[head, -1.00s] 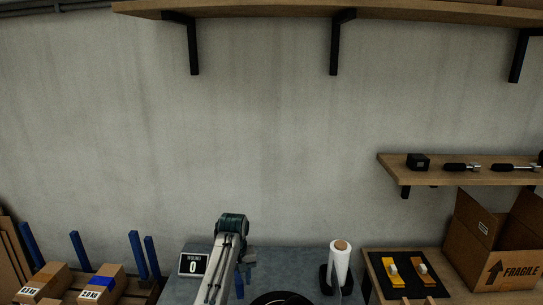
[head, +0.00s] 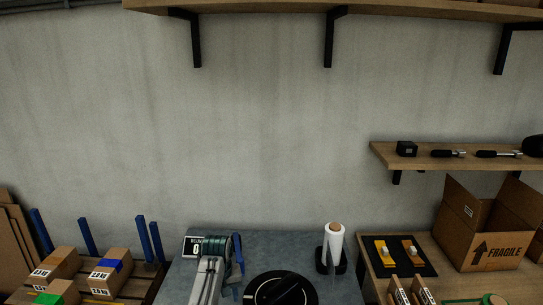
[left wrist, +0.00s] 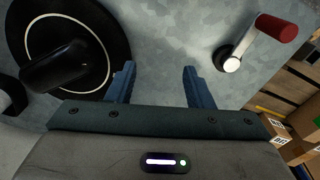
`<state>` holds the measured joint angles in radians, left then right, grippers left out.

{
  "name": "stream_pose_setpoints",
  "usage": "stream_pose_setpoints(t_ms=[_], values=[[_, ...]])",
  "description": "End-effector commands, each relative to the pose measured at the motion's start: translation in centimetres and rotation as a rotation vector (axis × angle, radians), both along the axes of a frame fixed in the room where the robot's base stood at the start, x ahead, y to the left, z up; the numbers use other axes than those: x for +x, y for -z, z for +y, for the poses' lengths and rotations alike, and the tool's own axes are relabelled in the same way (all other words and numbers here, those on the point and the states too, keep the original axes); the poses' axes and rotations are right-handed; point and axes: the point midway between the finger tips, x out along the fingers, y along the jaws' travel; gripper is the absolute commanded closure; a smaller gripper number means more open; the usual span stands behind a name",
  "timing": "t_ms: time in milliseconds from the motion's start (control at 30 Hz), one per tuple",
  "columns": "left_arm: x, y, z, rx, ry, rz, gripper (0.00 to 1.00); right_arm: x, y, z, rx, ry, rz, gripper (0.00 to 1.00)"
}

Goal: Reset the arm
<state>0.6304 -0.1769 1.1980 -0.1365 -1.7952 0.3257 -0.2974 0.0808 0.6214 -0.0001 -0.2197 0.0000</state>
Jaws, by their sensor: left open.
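My left gripper (head: 238,254) has blue fingers and hangs over the grey worktop, to the left of a black round disc (head: 281,290). In the left wrist view its fingers (left wrist: 160,82) stand apart with nothing between them. That view shows the disc (left wrist: 110,62) with a pale ring and a black bar-like arm (left wrist: 57,68) across it. The arm (head: 287,288) also shows in the head view, lying at a slant. A metal crank with a red handle (left wrist: 276,27) stands on the worktop at the upper right of the wrist view. My right gripper is not in view.
A small display (head: 196,247) reading 0 is partly behind my left arm. A white roll (head: 334,246) stands on a black base right of the disc. Boxes (head: 110,275) lie at the left. An open carton (head: 485,238) stands on the right table.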

Motion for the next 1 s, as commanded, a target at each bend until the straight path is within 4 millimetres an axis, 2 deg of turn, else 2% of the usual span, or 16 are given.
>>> stream_pose_setpoints(t_ms=[167,267,400,533,667,800,900,1000], values=[[-3.5,3.0,2.4,0.003,0.0,-0.023,0.53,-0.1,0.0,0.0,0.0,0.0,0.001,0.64],[-6.4,4.8,4.1,0.009,0.006,-0.041,0.53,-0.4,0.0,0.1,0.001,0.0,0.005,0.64],[-12.1,7.2,6.9,0.028,0.024,-0.079,0.53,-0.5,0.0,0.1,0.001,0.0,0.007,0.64],[-17.8,8.2,9.2,0.052,0.057,-0.116,0.53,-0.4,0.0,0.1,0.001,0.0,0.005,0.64],[-23.6,8.1,11.0,0.079,0.1,-0.152,0.53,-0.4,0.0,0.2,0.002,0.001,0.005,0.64],[-29.4,6.8,12.3,0.106,0.159,-0.189,0.53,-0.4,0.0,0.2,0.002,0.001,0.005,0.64],[-32.4,5.7,12.8,0.12,0.196,-0.209,0.53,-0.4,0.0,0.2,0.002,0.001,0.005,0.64],[-34.6,4.7,13.0,0.129,0.226,-0.225,0.53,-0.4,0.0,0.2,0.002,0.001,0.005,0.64]])
